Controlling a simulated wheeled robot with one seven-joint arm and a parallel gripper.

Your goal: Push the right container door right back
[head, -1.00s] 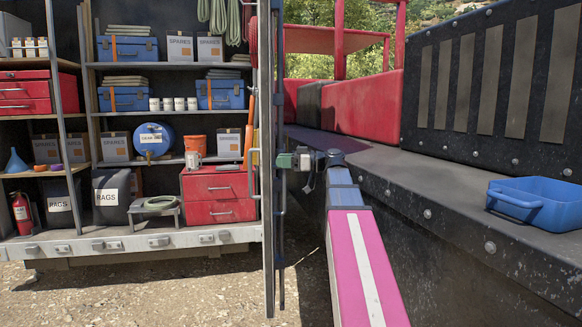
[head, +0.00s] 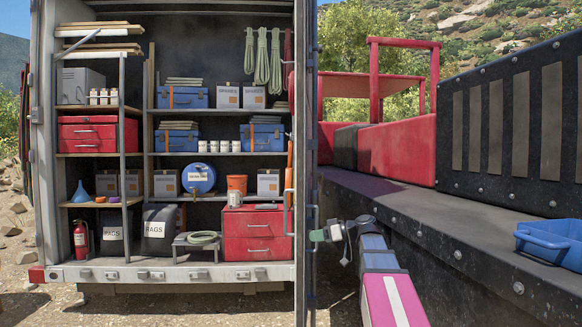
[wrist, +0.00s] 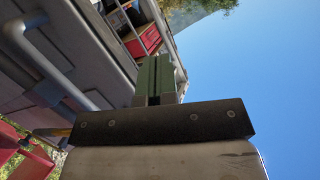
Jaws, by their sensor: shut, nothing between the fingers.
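The right container door (head: 301,120) stands swung out towards me, seen almost edge-on in the head view, at the right side of the open container. In the wrist view it is a grey panel (wrist: 75,50) with a pale curved bar (wrist: 50,55) on the left. My gripper (head: 318,235) is at the right face of the door, low, beside its edge. In the wrist view its green fingers (wrist: 156,70) are together and empty, beside the panel. I cannot tell whether they touch it.
The open container has shelves (head: 220,153) with boxes, a red drawer cabinet (head: 258,235) and a fire extinguisher (head: 81,238). A dark ledge (head: 420,215) runs along the right, close to my arm, with a blue tray (head: 550,240) on it. Gravelly ground lies in front.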

